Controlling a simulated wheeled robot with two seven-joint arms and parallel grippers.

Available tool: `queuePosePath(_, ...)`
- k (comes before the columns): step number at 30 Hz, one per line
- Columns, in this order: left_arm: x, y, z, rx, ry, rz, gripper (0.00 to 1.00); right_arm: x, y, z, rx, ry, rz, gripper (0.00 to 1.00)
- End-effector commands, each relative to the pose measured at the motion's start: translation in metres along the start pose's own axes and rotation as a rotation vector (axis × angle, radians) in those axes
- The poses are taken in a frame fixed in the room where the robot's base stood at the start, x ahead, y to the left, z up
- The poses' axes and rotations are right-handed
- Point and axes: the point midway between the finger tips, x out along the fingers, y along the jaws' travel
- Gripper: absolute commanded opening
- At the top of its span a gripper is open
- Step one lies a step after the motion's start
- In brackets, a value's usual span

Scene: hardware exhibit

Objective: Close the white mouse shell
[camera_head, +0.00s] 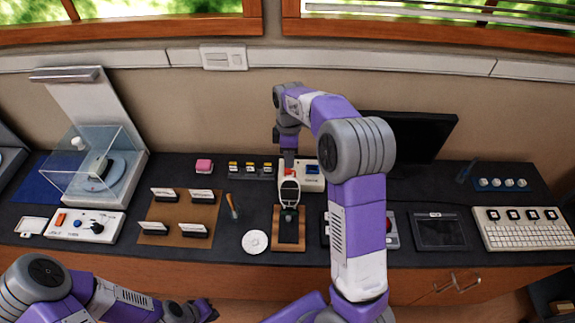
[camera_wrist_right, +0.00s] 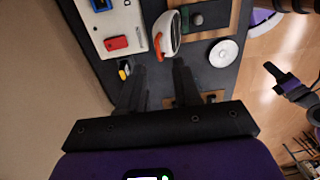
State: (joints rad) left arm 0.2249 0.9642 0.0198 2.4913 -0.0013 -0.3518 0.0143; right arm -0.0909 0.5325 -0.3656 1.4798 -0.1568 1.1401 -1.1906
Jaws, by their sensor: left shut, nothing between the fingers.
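The white mouse shell (camera_head: 290,193) stands raised at the back of a dark mouse base (camera_head: 290,226) on a small wooden board (camera_head: 289,248). In the right wrist view the shell (camera_wrist_right: 166,35) shows as a white oval with an orange end, apart from the fingertips. My right gripper (camera_head: 289,167) is just behind the shell in the head view, partly hidden by it; in the wrist view its fingers (camera_wrist_right: 157,72) are spread with nothing between them. My left gripper (camera_head: 205,311) is shut and empty, low in front of the table.
A white box with a red switch (camera_head: 312,170) stands close behind the shell. A white disc (camera_head: 255,242) lies left of the board. A brown board with card holders (camera_head: 182,220) is farther left. A tablet (camera_head: 440,231) and a keyboard (camera_head: 524,230) lie right.

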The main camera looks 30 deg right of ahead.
Motion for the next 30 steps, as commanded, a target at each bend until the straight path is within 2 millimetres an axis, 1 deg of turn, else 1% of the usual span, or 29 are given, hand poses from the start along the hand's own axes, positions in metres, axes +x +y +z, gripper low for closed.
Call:
queuePosePath(1,0.002,-0.001,0.000,0.000,0.000,0.000,0.00,0.011,0.000,0.000,0.000,-0.002,-0.003,0.33)
queuePosePath(7,0.006,-0.002,-0.001,0.000,0.001,0.000,0.00,0.038,-0.001,-0.001,0.000,0.000,-0.003,0.33)
queuePosePath(12,0.007,-0.002,-0.001,0.000,0.001,0.000,0.00,0.045,0.000,0.000,0.001,0.001,0.000,0.33)
queuePosePath(19,0.006,-0.002,-0.001,0.000,0.001,0.000,0.00,0.046,0.000,0.000,0.002,0.001,0.000,0.33)
queuePosePath(25,0.006,-0.002,-0.001,0.000,0.001,0.000,0.00,0.046,0.000,-0.001,0.002,0.001,0.000,0.02)
queuePosePath(26,0.006,-0.002,-0.001,0.000,0.001,0.000,0.00,0.046,0.000,-0.001,0.002,0.001,0.000,0.00)
queuePosePath(30,0.006,-0.002,-0.001,0.000,0.001,0.000,0.00,0.046,0.000,-0.001,0.002,0.001,0.000,0.00)
